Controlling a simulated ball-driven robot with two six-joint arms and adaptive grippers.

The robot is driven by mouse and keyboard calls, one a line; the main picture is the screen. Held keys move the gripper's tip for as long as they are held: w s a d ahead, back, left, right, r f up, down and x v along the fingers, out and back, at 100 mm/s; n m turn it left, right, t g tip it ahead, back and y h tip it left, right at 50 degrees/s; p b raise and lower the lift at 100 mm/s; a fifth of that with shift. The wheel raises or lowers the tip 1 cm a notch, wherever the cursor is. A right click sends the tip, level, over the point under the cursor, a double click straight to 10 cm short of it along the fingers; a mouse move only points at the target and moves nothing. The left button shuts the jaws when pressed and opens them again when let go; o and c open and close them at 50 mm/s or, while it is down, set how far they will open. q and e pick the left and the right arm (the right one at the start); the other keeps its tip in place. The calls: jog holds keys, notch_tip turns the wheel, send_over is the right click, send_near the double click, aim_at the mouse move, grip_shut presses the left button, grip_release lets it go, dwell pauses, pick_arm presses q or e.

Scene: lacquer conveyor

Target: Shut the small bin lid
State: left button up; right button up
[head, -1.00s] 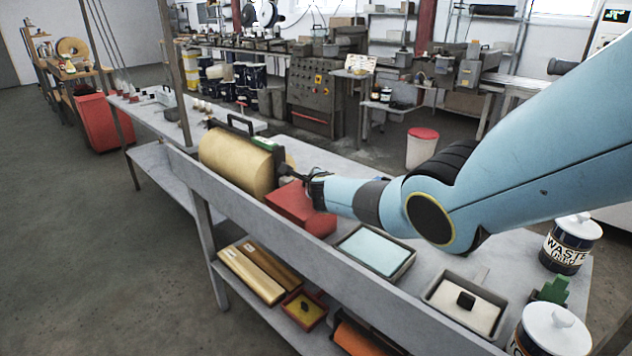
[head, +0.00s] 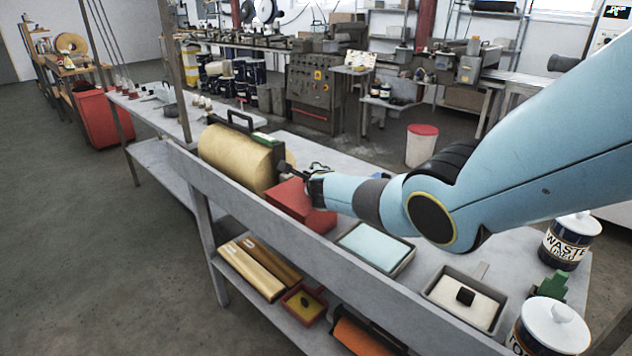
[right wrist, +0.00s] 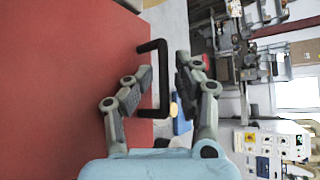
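The small red bin (head: 298,206) sits on the grey bench beside a large yellow roll. My right gripper (head: 297,171) is at its upper edge in the head view. In the right wrist view a red face (right wrist: 75,80) fills the left side, with a black U-shaped handle (right wrist: 165,80) standing out from it. My right gripper (right wrist: 163,79) has its fingers apart, one on each side of the handle's bar, with space visible between them. I cannot tell how far the lid is open. My left gripper is not in view.
The yellow roll (head: 236,160) stands close left of the bin. A pale blue tray (head: 375,247), a tray with cream contents (head: 467,300) and a waste can (head: 570,242) are to the right. A raised grey board (head: 265,225) runs along the bench's front.

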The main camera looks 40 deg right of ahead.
jog(key=shift+s+a+r, duration=0.15)
jog(key=shift+s, duration=0.25)
jog(key=v, duration=1.1)
jog(key=shift+a, duration=0.2)
jog(key=shift+w, duration=0.1)
